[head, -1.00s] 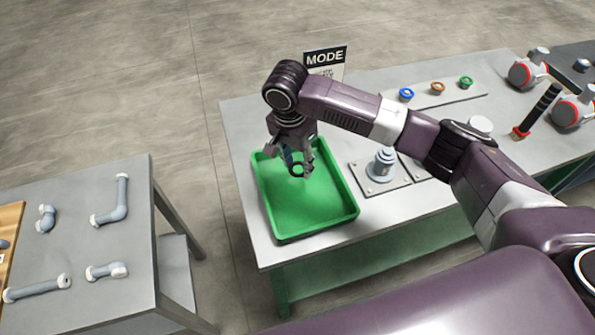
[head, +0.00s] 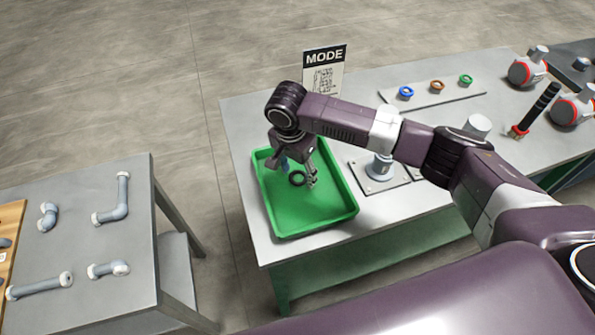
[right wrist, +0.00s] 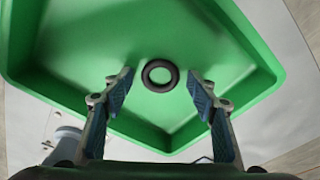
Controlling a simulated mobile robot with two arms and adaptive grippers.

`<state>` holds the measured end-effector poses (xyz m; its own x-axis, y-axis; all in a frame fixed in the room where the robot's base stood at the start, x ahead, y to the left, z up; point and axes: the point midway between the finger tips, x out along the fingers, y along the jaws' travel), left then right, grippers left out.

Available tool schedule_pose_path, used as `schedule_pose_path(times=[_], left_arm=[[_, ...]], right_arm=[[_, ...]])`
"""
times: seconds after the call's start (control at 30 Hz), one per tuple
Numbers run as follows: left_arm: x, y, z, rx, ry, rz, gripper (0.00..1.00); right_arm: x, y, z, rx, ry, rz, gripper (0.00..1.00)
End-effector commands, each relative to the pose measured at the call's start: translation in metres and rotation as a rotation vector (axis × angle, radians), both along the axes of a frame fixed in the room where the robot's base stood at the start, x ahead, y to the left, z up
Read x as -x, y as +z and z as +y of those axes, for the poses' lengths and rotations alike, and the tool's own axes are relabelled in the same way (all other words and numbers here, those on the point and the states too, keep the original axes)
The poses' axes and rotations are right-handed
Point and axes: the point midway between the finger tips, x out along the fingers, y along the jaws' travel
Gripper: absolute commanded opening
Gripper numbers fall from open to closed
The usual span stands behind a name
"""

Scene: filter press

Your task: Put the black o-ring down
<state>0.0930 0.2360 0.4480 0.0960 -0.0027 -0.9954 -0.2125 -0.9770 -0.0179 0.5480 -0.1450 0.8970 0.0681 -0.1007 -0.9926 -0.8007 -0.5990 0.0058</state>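The black o-ring (head: 297,178) lies in the green tray (head: 331,222), towards its upper part in the head view. In the right wrist view the o-ring (right wrist: 160,75) shows whole, apart from both fingers, over the floor of the green tray (right wrist: 75,50). My right gripper (head: 298,180) is over the tray. My left gripper is not in view.
A grey fitting (head: 380,168) on a plate stands right of the tray. Blue, brown and green rings (head: 437,86) sit on a strip behind. A MODE sign (head: 324,72) stands at the table's back. A side table (head: 80,250) at left holds pipe pieces.

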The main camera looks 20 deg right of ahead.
Motion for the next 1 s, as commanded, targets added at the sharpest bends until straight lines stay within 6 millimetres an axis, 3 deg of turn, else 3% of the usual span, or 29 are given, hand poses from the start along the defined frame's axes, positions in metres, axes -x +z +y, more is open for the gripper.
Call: schedule_pose_path(times=[0.27,0.7,1.0], left_arm=[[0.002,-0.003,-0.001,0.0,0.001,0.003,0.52],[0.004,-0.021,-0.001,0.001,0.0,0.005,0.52],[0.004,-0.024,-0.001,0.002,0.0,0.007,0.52]], right_arm=[[0.0,0.008,0.001,-0.001,0.0,-0.001,0.53],[0.005,0.094,0.01,-0.002,0.0,-0.003,0.53],[0.008,0.121,0.012,-0.001,0.0,0.001,0.53]])
